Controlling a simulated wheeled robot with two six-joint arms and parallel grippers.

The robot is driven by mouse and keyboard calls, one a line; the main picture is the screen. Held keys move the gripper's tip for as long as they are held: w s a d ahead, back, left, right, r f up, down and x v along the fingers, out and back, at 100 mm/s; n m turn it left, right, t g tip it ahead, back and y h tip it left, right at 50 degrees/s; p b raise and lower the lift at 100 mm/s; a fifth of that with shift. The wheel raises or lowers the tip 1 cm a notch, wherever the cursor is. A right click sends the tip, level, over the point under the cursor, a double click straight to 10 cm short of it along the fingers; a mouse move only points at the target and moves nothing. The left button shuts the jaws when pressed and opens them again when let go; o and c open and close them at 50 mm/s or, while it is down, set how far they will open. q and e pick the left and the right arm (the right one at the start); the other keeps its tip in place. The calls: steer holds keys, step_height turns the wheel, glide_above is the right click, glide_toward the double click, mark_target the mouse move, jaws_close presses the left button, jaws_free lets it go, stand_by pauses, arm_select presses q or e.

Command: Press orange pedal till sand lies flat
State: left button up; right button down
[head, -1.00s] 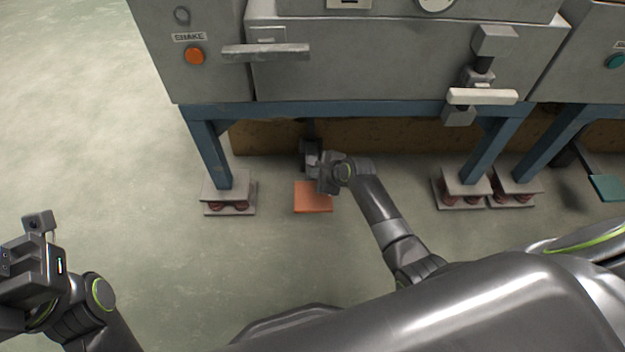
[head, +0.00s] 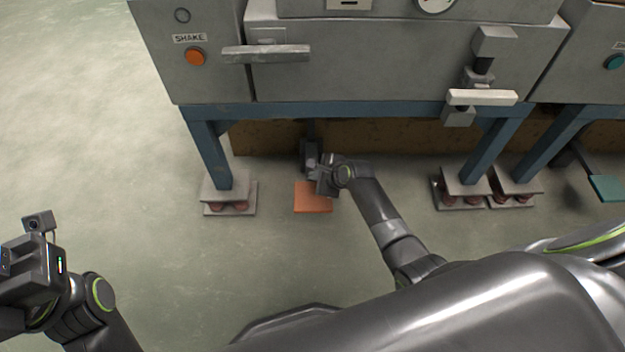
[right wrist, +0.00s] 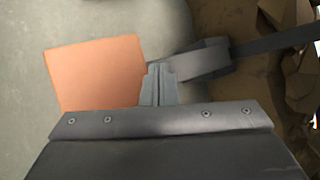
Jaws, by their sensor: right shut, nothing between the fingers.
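The orange pedal (head: 313,200) is a flat square plate low in front of the machine. It also shows in the right wrist view (right wrist: 95,75), with a dark arm (right wrist: 270,42) leading away from near its edge. My right gripper (head: 312,165) is at the pedal's back edge. Its fingers (right wrist: 158,85) are shut and empty, beside the plate in the wrist view; I cannot tell whether they touch it. My left gripper (head: 8,262) is at the far left, away from the pedal; its fingertips are not clear. No sand is visible.
The grey machine (head: 370,75) stands on blue legs (head: 210,150) with spring feet (head: 230,195). It has an orange button (head: 196,56) under a SHAKE label and a white-handled lever (head: 482,97). A teal pedal (head: 607,187) is at the right. Floor at left is clear.

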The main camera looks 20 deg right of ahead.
steer(key=shift+s+f+b, duration=0.2)
steer(key=shift+f+b, duration=0.9)
steer(key=shift+f, duration=0.95)
stand_by(1.5)
steer(key=shift+s+a+f+b, duration=0.15)
steer(key=shift+f+b, duration=0.25)
steer(key=shift+f, duration=0.45)
steer(key=shift+r, duration=0.1)
stand_by(0.5)
step_height(320, 180, up, 5)
steer(key=p, duration=0.6)
steer(key=shift+r, duration=0.1)
steer(key=shift+r+p, duration=0.4)
steer(key=shift+w+r, duration=0.1)
steer(key=shift+w, duration=0.1)
steer(key=r+p, duration=0.5)
steer(key=shift+w+r+p, duration=0.1)
steer(key=shift+w+p, duration=0.1)
steer(key=shift+p, duration=0.15)
